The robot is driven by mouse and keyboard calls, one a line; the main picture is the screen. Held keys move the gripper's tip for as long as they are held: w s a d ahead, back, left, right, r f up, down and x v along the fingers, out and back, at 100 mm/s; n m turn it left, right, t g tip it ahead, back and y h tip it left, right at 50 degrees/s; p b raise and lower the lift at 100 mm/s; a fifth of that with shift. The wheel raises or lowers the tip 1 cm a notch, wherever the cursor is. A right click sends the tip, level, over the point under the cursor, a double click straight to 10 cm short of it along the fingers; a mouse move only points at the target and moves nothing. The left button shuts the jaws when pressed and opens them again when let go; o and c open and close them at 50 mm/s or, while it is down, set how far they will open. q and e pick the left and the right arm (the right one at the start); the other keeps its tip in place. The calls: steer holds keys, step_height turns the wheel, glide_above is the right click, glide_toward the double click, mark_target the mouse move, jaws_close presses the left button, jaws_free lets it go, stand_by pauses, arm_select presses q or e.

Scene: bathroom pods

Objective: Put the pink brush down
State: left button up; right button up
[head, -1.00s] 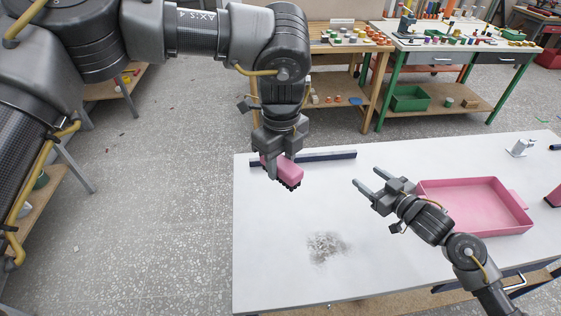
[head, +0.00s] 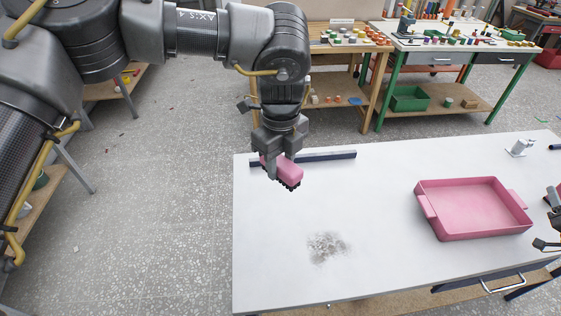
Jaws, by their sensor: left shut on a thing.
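The pink brush (head: 289,171) has dark bristles on its underside. My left gripper (head: 271,170) is shut on it, near the far left part of the white table (head: 370,200). I cannot tell whether the brush touches the table or hangs just above it. My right gripper (head: 545,243) shows only in part at the right edge, beside the pink tray, and I cannot tell the state of its jaws.
A dark blue bar (head: 328,156) lies at the table's back edge behind the brush. A grey pile of debris (head: 327,246) lies at the front left. The pink tray (head: 427,207) stands at the right. A small white fixture (head: 519,147) is at the back right. The table's middle is clear.

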steer(key=s+d+f+m+g+h, duration=0.25)
steer(key=s+d+f, duration=0.2)
steer(key=s, duration=0.55)
steer(key=s+d+f+m+g+h, duration=0.2)
steer(key=s+d+f+m+h, duration=0.15)
steer(key=s+d, duration=0.45)
arm_select(q)
steer(key=shift+w, duration=0.1)
arm_select(e)
steer(key=s+a+f+n+g+y, duration=0.3)
steer(key=a+f+y, duration=0.1)
steer(key=a+f, duration=1.2)
steer(key=s+a+f+n+g+y, duration=0.35)
steer(key=a+f, duration=0.95)
steer(key=f, duration=0.6)
steer(key=s+a+f+n+g+y, duration=0.1)
steer(key=s+a+f+n+y, duration=0.1)
steer(key=a, duration=1)
steer(key=s+a+f+n+g+y, duration=0.2)
steer(key=s+a+f+n, duration=0.3)
steer(key=a, duration=0.8)
steer(key=s+a+f+n+g+y, duration=0.2)
steer(key=s+a+f+n, duration=0.2)
steer(key=a, duration=0.8)
step_height(320, 180, down, 3)
steer(key=shift+s+a+r, duration=0.15)
steer(key=shift+s, duration=0.5)
